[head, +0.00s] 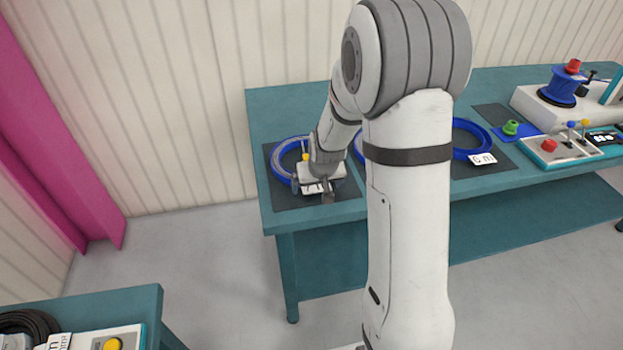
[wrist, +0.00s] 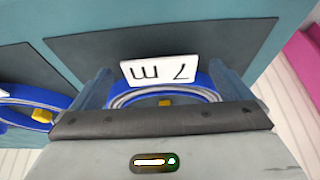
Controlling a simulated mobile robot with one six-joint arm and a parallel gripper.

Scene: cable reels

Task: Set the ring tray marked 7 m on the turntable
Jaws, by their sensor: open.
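The ring tray marked 7 m is a blue ring holding a grey coil; in the wrist view the tray (wrist: 208,95) lies on a dark mat, its white tag (wrist: 158,70) upside down. In the head view the blue ring tray (head: 282,148) at the left end of the bench is partly hidden by my gripper (head: 327,194). In the wrist view my gripper (wrist: 162,88) is open, one finger on each side of the tray's tagged part. I cannot tell whether the fingers touch it. I cannot clearly make out the turntable in the head view.
A ring tray marked 6 m (head: 468,154) lies farther right; another between them is mostly hidden by my arm. At the right end stand a blue reel (head: 564,86) on a white machine and a control box (head: 555,150). Another teal table (head: 130,302) is at front left.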

